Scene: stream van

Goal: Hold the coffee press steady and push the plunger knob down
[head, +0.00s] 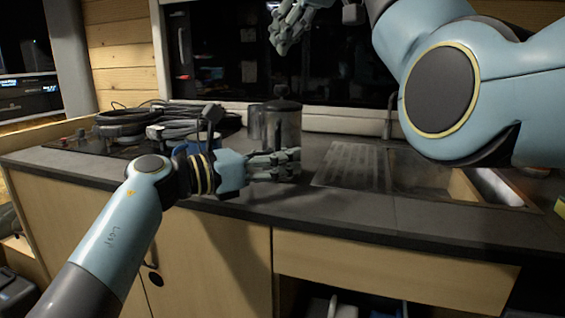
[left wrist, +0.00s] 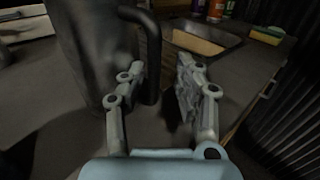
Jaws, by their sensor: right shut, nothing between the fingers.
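The coffee press (head: 284,128) stands upright on the dark counter, a grey cylinder with its plunger knob (head: 281,90) raised above the lid. In the left wrist view the press body (left wrist: 88,50) is large at the left, with its dark handle (left wrist: 151,55) on the right side. My left gripper (head: 296,163) is low in front of the press. In the left wrist view its fingers (left wrist: 161,68) are apart, with the handle near the left finger; contact cannot be told. My right gripper (head: 278,46) is shut and empty, above the knob and apart from it.
Coiled black cables (head: 150,122) lie on the counter left of the press. A sink (head: 430,178) with a ribbed drainboard (head: 350,165) is to the right. Bottles (left wrist: 216,8) and a sponge (left wrist: 267,35) sit by the sink. The counter's front strip is clear.

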